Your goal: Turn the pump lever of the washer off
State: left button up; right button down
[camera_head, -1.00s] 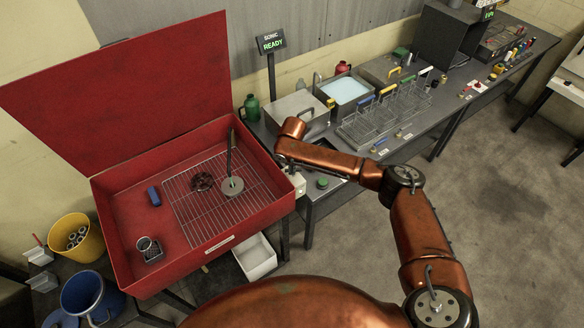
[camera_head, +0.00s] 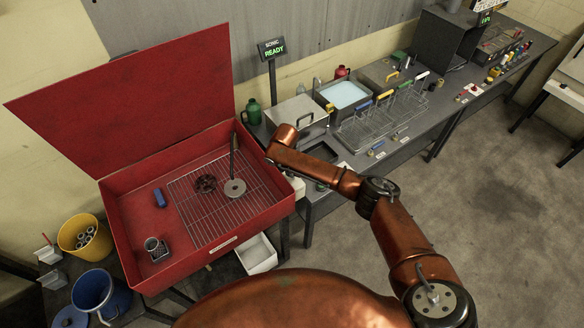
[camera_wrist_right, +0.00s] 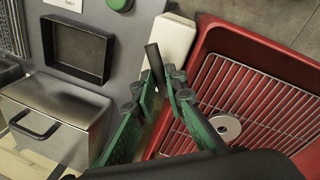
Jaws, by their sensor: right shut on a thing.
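The washer (camera_head: 180,262) is a red basin with its lid raised, at the left of the head view. Its red wall (camera_wrist_right: 212,35) fills the right of the right wrist view. A white box (camera_wrist_right: 172,42) sits beside the washer's wall. A dark, rod-like pump lever (camera_wrist_right: 154,60) stands out in front of this box. My right gripper (camera_wrist_right: 162,78), with green-padded fingers, is shut on the lever near the fingertips. In the head view my own arm hides most of this gripper and the lever. My left gripper is not in view.
A wire grate with a round metal disc (camera_head: 235,188) lies inside the washer. A lidded metal box (camera_wrist_right: 55,118) and a dark tray (camera_wrist_right: 77,50) are on the grey bench beside the gripper. A white bin (camera_head: 257,254) is below the washer. Open floor lies to the right.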

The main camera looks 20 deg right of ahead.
jog(key=m+p, duration=0.1)
jog(key=m, duration=0.2)
jog(key=shift+a+g+p, duration=0.1)
jog(key=shift+g+p, duration=0.2)
jog(key=shift+p, duration=0.05)
jog(key=shift+w+m+h, duration=0.15)
jog(key=shift+m+h, duration=0.15)
jog(key=shift+m, duration=1.4)
jog(key=shift+p, duration=0.3)
jog(key=c, duration=2)
grip_release()
jog(key=shift+w, duration=0.1)
jog(key=shift+o, duration=0.2)
jog(key=shift+r, duration=0.25)
jog(key=w+v, duration=0.1)
jog(key=v, duration=1)
jog(key=shift+s+r, duration=0.25)
jog(key=shift+s, duration=0.1)
